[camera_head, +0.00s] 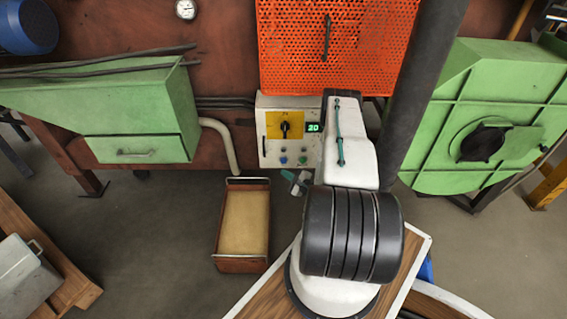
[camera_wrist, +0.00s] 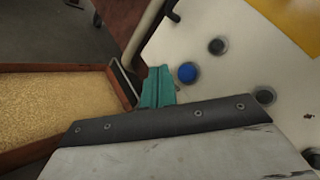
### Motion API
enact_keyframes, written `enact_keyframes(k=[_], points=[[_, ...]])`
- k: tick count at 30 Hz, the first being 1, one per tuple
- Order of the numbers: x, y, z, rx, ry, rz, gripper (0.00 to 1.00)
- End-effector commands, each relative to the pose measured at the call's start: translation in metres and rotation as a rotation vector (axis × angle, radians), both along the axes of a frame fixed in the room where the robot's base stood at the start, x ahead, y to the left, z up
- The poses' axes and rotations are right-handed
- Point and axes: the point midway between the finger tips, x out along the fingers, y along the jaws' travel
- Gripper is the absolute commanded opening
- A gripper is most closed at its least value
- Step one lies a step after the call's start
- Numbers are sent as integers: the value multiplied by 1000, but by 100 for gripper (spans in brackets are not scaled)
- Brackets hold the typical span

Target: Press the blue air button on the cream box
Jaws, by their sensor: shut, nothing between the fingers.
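The cream box (camera_head: 263,149) is on the wall below the orange mesh guard. The blue air button (camera_head: 283,160) is low on its front face; it also shows as a round blue cap in the wrist view (camera_wrist: 187,73). My gripper (camera_head: 290,176) is just below the box in the head view. In the wrist view its teal fingers (camera_wrist: 157,88) are shut and empty. They appear just left of and slightly below the blue button, with a small gap in the picture. I cannot tell their depth from the face.
A yellow plate with a black knob (camera_head: 285,127) and a green display (camera_head: 314,127) are above the buttons. A tan-filled tray (camera_head: 244,222) is below, and a pale pipe (camera_head: 222,142) runs left of the box.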

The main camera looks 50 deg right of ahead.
Motion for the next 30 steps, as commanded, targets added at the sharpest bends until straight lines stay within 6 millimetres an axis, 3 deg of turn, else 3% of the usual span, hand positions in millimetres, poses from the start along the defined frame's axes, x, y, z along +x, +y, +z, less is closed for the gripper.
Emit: enact_keyframes(k=[10, 30], points=[[20, -24, 0, 0, -1, 0, 0], [22, -25, 0, 0, 0, 0, 0]])
